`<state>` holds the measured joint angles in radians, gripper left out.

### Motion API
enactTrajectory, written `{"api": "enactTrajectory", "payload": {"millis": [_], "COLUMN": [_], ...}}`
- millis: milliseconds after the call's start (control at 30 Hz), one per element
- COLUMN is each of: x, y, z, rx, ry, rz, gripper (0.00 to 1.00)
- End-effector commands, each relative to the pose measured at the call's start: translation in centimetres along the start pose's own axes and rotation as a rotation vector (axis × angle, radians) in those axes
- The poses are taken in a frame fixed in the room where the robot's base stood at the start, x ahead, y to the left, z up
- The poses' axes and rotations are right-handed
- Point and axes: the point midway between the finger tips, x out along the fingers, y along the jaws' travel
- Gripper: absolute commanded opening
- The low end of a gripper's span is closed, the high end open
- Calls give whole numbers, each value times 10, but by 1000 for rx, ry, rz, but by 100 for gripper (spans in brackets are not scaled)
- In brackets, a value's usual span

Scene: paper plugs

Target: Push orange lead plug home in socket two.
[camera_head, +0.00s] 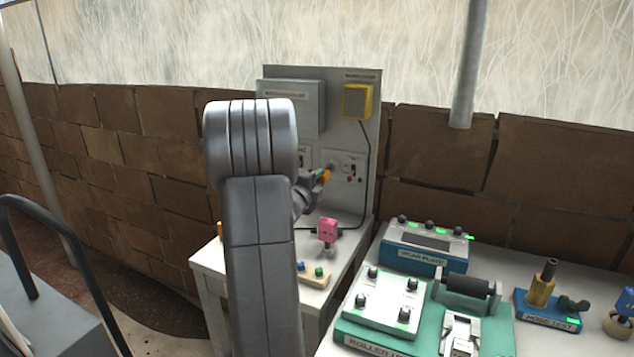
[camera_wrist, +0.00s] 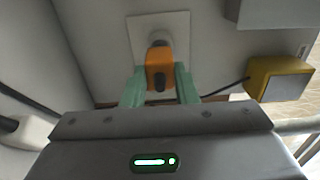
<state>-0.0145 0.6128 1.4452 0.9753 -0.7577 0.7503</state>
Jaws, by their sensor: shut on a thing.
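The orange plug (camera_wrist: 158,72) sits between the two teal fingers of my gripper (camera_wrist: 160,90) in the wrist view, and the gripper is shut on it. Just beyond the plug is a white socket plate (camera_wrist: 143,24) on the panel. The plug overlaps this plate, and I cannot tell how far it is in or whether it touches. In the head view the orange plug (camera_head: 323,175) shows at my gripper, close to the upright panel. A socket plate (camera_head: 354,160) with a small red mark is just right of it. Another plate (camera_head: 304,154) is partly hidden by my arm.
The panel (camera_head: 370,130) also carries a grey box (camera_head: 305,105) and a yellow box (camera_head: 358,101) with a black cord. A pink plug-like piece (camera_head: 328,230) stands on the bench below. Teal and blue devices (camera_head: 425,248) fill the right bench.

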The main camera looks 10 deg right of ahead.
Motion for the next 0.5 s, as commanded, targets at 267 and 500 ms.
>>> {"api": "enactTrajectory", "payload": {"millis": [267,500], "x": [6,12], "y": [0,0], "z": [0,0], "rx": [0,0], "ry": [0,1], "rz": [1,0], "gripper": [0,0]}}
